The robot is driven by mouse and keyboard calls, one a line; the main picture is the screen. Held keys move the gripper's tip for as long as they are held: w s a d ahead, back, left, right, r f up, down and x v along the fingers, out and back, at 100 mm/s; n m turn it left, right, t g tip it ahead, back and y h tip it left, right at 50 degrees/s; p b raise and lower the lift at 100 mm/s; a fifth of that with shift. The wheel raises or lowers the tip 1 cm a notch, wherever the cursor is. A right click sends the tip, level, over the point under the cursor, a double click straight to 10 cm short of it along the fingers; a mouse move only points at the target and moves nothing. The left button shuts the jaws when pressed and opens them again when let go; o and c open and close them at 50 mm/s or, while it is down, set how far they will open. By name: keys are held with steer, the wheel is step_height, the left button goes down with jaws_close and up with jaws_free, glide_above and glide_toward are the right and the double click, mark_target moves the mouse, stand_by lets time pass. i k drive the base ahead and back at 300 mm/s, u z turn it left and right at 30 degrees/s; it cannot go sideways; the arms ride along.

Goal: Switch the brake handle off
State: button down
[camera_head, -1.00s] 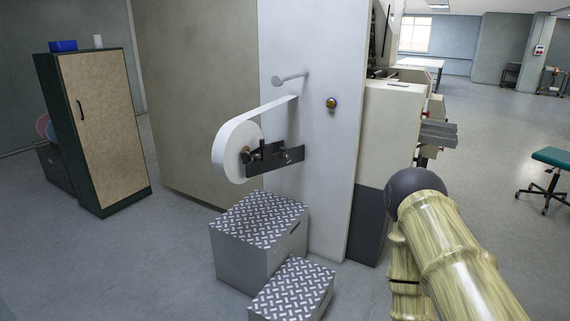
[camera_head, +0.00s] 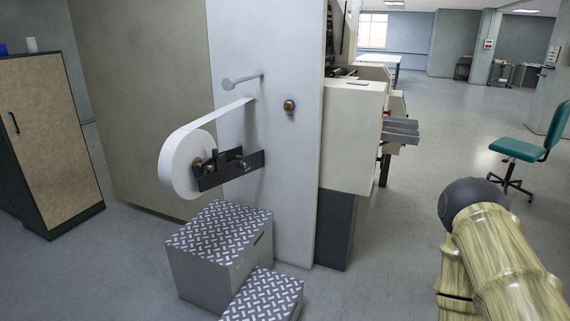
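A white film roll (camera_head: 180,168) hangs on a dark bracket (camera_head: 218,177) at the machine's light panel, left of the picture's middle. Small dark fittings (camera_head: 236,156) stick out from this bracket. The brake handle seems to be among them, but they are too small to tell it apart or to read its position. The film runs from the roll up to the panel under a grey roller (camera_head: 240,80). My arm shows at the lower right, apart from the roll and bracket. My gripper is not in view.
Two tread-plate steps (camera_head: 222,241) stand on the floor just below the roll. A cabinet (camera_head: 62,138) stands at left, and a green chair (camera_head: 522,149) at right. Floor between the machine and chair is clear.

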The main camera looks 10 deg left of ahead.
mark_target(241, 164)
steer(key=z, duration=0.2)
steer(key=i, duration=0.6)
steer(key=u, duration=0.75)
steer(key=i, duration=0.65)
steer(key=u, duration=0.75)
